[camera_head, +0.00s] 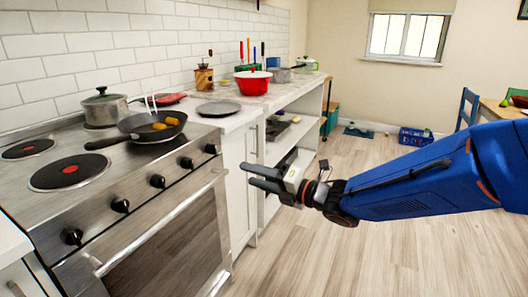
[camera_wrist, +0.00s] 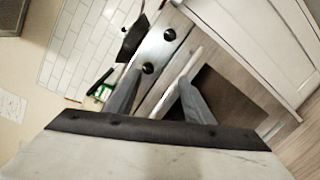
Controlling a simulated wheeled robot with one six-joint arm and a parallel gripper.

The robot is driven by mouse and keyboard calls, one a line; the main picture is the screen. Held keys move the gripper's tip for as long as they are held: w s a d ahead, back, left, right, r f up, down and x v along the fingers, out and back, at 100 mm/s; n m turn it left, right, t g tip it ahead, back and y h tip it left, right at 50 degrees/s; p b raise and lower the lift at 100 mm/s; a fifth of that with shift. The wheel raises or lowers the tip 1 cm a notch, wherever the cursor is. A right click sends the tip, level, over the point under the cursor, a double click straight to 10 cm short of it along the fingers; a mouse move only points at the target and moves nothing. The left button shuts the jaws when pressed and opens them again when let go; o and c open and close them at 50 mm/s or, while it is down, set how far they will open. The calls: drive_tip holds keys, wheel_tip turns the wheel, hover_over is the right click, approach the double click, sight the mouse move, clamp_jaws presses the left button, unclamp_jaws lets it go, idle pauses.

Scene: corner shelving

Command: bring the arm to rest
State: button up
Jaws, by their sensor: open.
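My gripper (camera_head: 264,179) is at the end of my blue arm in the head view. It is open and empty, in front of the white cabinet and open shelves to the right of the stove. Its two dark fingers point left toward the cabinet. In the wrist view the gripper (camera_wrist: 153,100) shows its two grey fingers apart, with nothing between them.
The stove (camera_head: 170,222) stands at left with a frying pan (camera_head: 150,139) and a lidded pot (camera_head: 103,110) on it. A red pot (camera_head: 253,84) is on the counter. The near floor is clear.

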drive_tip(key=w+d+m+t+h, duration=0.2)
drive_tip(key=d+m+h, duration=0.2)
drive_tip(key=d+m, duration=0.3)
drive_tip(key=w+d+m+t+h, duration=0.25)
drive_tip(key=d+m+h, duration=0.2)
drive_tip(key=d, duration=0.45)
drive_tip(key=s+d+f+m+g+h, duration=0.1)
drive_tip(key=s+d+m+h, duration=0.1)
drive_tip(key=s+d+m, duration=0.3)
drive_tip(key=s+d+f+m+h, duration=0.1)
drive_tip(key=d+m+h, duration=0.25)
drive_tip(key=d, duration=0.35)
drive_tip(key=s+d+f+m+g, duration=0.2)
drive_tip(key=s+m, duration=0.3)
drive_tip(key=s, duration=0.3)
drive_tip(key=s+d+f+m+g+h, duration=0.1)
drive_tip(key=s+d+f+m+g, duration=0.2)
drive_tip(key=s+m, duration=0.2)
drive_tip(key=s+d+f+m+g, duration=0.2)
drive_tip(key=s+m, duration=0.3)
drive_tip(key=s, duration=0.5)
drive_tip(key=shift+s+d+f, duration=0.3)
drive_tip(key=shift+d, duration=0.5)
